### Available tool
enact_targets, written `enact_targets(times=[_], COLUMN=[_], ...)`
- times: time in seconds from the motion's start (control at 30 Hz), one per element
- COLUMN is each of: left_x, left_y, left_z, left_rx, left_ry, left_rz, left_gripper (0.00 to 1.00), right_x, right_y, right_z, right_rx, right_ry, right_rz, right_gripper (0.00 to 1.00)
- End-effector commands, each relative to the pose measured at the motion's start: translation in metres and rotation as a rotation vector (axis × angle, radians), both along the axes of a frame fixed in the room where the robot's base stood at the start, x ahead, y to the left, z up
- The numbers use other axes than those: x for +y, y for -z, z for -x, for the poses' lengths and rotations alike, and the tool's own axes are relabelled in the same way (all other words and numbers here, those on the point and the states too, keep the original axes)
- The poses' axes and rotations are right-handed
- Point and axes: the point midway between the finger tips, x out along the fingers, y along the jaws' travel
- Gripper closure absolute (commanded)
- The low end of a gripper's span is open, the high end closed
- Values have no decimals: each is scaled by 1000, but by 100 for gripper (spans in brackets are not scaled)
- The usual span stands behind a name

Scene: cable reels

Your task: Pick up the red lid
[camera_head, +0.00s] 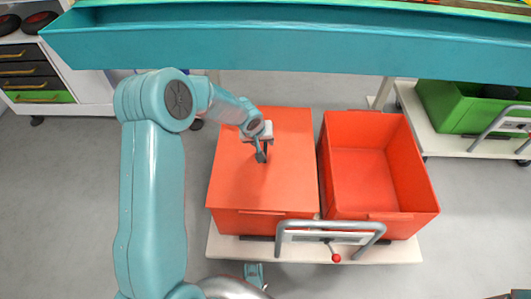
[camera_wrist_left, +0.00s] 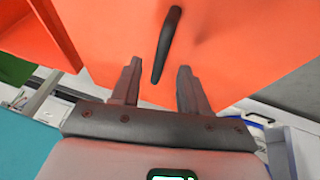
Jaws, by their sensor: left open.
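The red lid (camera_head: 292,150) lies flat on the left of two red boxes on a low trolley and covers its top. A dark bar handle (camera_wrist_left: 167,42) stands out from the lid in the left wrist view. My left gripper (camera_head: 262,156) is over the middle of the lid. In the left wrist view its two dark fingers (camera_wrist_left: 158,68) are apart, with the near end of the handle showing between and just beyond their tips. The handle is mostly hidden by the gripper in the head view.
An open, empty red box (camera_head: 362,180) stands right of the lidded one. The trolley (camera_head: 400,250) has a grey rail (camera_head: 330,227) at its front. A teal beam (camera_head: 290,50) crosses above. A green crate (camera_head: 455,108) is at right, and a drawer cabinet (camera_head: 35,70) at left.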

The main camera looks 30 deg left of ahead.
Motion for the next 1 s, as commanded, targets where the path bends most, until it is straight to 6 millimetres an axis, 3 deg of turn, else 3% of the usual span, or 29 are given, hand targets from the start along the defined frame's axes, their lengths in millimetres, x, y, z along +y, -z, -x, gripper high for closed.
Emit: enact_targets(times=[0.1, 0.37, 0.43, 0.5, 0.53, 1.0], left_x=[0, 0, 0, 0, 0, 0], left_y=[15, 17, 17, 17, 17, 17], left_z=[-7, -9, -9, -8, -8, -8], left_rx=[0, -1, -1, 0, 0, 0], left_ry=[1, 1, 1, 1, 1, 1], left_rz=[0, -1, -1, 0, 0, 0], left_gripper=[56, 56, 72, 95, 100, 100], right_x=[-1, -1, -1, -1, -1, -1], right_y=[5, 4, 4, 4, 4, 4], right_z=[-1, -1, -1, -1, -1, -1], right_rx=[-2, -2, -3, -3, -3, -2], right_ry=[4, 5, 4, 4, 4, 4], right_rz=[0, 1, 1, 1, 1, 0], right_gripper=[100, 100, 100, 100, 100, 100])
